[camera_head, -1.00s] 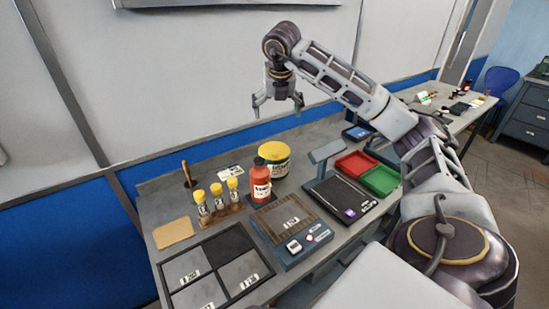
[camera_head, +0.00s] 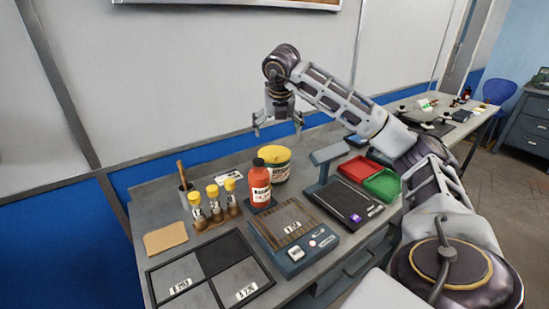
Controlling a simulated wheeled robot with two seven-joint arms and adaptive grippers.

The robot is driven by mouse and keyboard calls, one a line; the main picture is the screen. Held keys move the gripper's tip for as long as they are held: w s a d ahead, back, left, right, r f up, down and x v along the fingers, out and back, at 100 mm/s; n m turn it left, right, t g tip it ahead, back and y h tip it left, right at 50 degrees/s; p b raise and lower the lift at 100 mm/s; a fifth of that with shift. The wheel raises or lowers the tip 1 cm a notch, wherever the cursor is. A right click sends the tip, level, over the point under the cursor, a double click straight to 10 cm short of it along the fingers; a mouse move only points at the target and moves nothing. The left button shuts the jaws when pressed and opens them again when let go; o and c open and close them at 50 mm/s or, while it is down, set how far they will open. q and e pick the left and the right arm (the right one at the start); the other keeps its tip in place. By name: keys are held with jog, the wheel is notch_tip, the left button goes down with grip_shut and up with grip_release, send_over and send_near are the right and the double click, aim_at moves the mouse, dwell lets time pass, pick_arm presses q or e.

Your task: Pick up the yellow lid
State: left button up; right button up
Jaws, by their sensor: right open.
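My left gripper is not in view.
An orange-red bottle (camera_head: 260,183) with a dark cap stands close beside the tub. Several yellow-capped vials (camera_head: 213,199) stand at left. A scale-like device (camera_head: 294,231) is in front; red (camera_head: 358,167) and green (camera_head: 382,185) trays are at right.

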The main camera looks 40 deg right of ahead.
jog(key=b, duration=0.1)
send_over(276, 156)
jog(key=s+a, duration=0.1)
jog(key=s, duration=0.1)
notch_tip(276, 156, down, 8)
jog(key=shift+w, duration=0.25)
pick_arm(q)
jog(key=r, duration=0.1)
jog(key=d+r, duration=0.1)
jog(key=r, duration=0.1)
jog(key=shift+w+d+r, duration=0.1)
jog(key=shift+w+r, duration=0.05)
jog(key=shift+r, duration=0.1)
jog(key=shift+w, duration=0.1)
